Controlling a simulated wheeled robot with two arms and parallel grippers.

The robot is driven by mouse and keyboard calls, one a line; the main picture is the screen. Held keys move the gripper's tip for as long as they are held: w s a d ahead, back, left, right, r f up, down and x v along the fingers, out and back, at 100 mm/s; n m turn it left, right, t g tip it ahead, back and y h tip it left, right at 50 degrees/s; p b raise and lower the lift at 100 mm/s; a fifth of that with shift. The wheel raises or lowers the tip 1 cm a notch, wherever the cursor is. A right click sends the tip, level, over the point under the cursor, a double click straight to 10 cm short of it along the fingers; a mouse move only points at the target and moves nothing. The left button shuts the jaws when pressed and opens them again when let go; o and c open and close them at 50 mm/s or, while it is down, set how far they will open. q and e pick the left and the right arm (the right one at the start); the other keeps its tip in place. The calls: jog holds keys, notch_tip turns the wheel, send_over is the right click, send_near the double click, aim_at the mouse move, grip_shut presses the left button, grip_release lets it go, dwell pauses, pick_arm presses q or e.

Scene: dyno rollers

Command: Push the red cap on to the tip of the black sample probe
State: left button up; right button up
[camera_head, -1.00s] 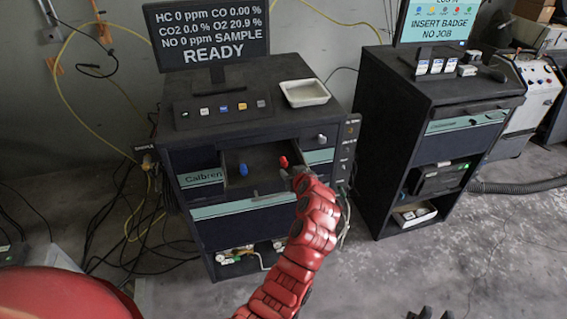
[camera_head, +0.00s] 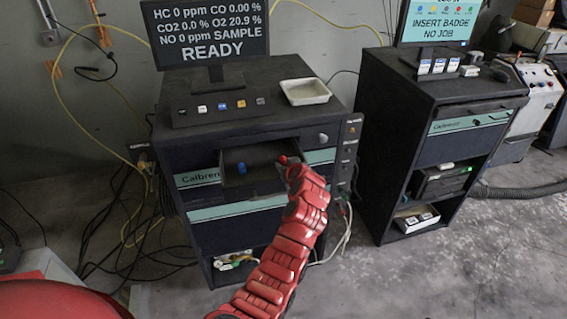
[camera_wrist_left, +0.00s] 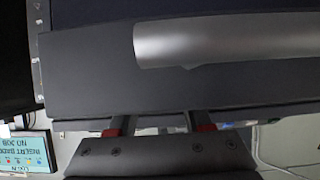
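The red cap (camera_head: 283,160) is in the open drawer (camera_head: 262,156) of the left cabinet, near its right side in the head view. My left gripper (camera_head: 290,165) is right at the red cap, over the drawer's front right corner. I cannot tell if it touches the cap. In the left wrist view its two fingers (camera_wrist_left: 160,124) stand apart, with their tips hidden behind a dark panel with a silver handle (camera_wrist_left: 225,38). No cap shows between them there. I cannot pick out the black sample probe. My right gripper is out of view.
A blue cap (camera_head: 242,168) is in the same drawer, left of the red one. A white tray (camera_head: 305,91) and a monitor (camera_head: 208,34) stand on the cabinet top. A second dark cabinet (camera_head: 415,128) stands to the right. Cables (camera_head: 135,215) lie on the floor at left.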

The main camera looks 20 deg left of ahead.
pick_arm(q)
grip_shut()
jog(key=shift+r, duration=0.1)
jog(key=shift+r, duration=2.9)
